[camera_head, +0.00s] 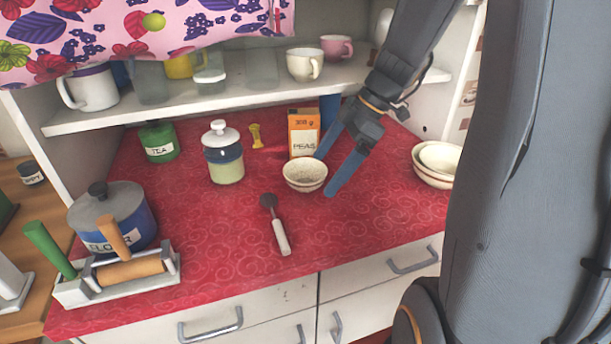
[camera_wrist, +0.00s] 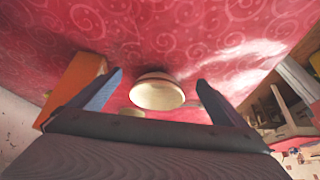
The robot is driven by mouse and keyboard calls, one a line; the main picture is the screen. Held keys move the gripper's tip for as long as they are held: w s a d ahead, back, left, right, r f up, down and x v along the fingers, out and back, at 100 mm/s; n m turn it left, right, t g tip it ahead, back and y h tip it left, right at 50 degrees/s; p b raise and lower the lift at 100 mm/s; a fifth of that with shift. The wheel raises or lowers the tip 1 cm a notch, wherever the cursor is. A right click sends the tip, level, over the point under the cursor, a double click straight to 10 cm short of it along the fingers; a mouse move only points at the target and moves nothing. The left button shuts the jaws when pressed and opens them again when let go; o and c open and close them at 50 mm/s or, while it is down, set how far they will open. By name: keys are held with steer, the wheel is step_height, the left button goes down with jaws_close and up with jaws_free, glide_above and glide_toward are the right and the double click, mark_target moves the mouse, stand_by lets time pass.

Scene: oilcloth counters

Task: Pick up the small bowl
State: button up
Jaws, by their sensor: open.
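The small bowl (camera_head: 305,174) is cream-coloured and stands upright on the red patterned oilcloth, in front of the orange peas box. My gripper (camera_head: 332,174) has blue fingers and is open at the bowl's right side in the head view. One finger reaches past the bowl's front right and the other is by the peas box. In the wrist view the bowl (camera_wrist: 157,92) lies between the open fingers (camera_wrist: 157,90), seen beyond them and nearer the left one. I cannot tell whether any finger touches it.
The peas box (camera_head: 303,136) stands close behind the bowl. Stacked larger bowls (camera_head: 431,175) are at the right. A spoon-like utensil (camera_head: 275,224) lies front left, and a lidded jar (camera_head: 224,156) stands left. A shelf (camera_head: 200,102) with cups overhangs the back. The front right counter is clear.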

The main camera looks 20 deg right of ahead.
mark_target(305, 171)
steer(key=a, duration=0.1)
steer(key=a+p, duration=0.1)
steer(key=a, duration=0.1)
steer(key=w+a, duration=0.1)
steer(key=a, duration=0.1)
steer(key=shift+p, duration=0.35)
steer(key=shift+f, duration=0.55)
steer(key=shift+c, duration=0.4)
steer(key=c, duration=1.1)
